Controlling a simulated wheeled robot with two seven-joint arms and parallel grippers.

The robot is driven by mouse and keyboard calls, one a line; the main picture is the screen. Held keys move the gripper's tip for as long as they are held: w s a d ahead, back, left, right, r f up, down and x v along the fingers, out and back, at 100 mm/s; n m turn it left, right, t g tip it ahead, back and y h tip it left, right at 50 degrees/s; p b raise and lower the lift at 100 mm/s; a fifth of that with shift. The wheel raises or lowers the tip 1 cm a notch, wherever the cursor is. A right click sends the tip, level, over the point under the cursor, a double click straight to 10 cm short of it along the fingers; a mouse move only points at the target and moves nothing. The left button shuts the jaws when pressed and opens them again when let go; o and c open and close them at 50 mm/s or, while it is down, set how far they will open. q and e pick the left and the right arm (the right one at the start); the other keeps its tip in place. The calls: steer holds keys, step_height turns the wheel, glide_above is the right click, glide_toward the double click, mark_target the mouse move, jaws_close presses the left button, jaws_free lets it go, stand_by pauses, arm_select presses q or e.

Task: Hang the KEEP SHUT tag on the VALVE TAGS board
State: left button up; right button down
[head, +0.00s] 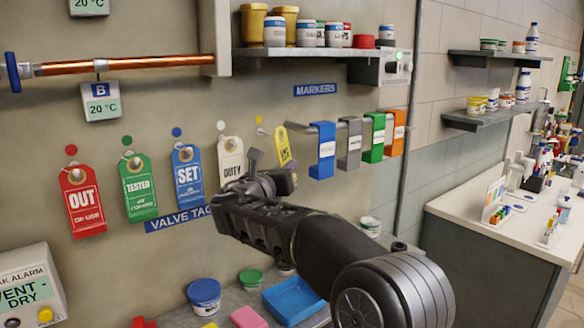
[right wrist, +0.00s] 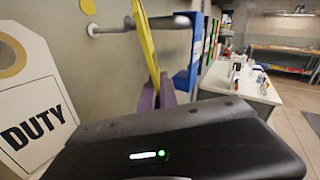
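The VALVE TAGS board (head: 165,225) is on the wall, with red OUT (head: 82,200), green TESTED (head: 138,187), blue SET (head: 187,177) and white DUTY (head: 231,158) tags on pegs. The rightmost peg (head: 268,131) is under a yellow dot. A yellow tag (head: 283,148) is at this peg; its lettering is mostly unreadable. My right gripper (head: 272,180) holds its lower end. In the right wrist view the purple fingertips (right wrist: 158,92) pinch the tag (right wrist: 145,45), which crosses the peg (right wrist: 115,27). Whether the peg passes through its hole is unclear. My left gripper is out of view.
The DUTY tag (right wrist: 35,100) hangs close to the left of my right gripper. Blue (head: 323,150), grey, green and orange holders hang to the right under the MARKERS sign (head: 315,90). Below is a shelf with a blue tray (head: 293,299) and tubs. A shelf of jars is above.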

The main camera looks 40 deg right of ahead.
steer(key=shift+w+f+p, duration=0.2)
steer(key=shift+w+p, duration=0.05)
steer(key=shift+w, duration=0.45)
steer(key=shift+w+f+p, duration=0.25)
steer(key=shift+w+p, duration=0.05)
steer(key=shift+w, duration=0.4)
steer(key=shift+w+f+p, duration=0.2)
steer(key=shift+w+p, duration=0.05)
steer(key=shift+w, duration=0.45)
steer(key=c, duration=1.6)
jaws_free()
steer(key=shift+o, duration=0.2)
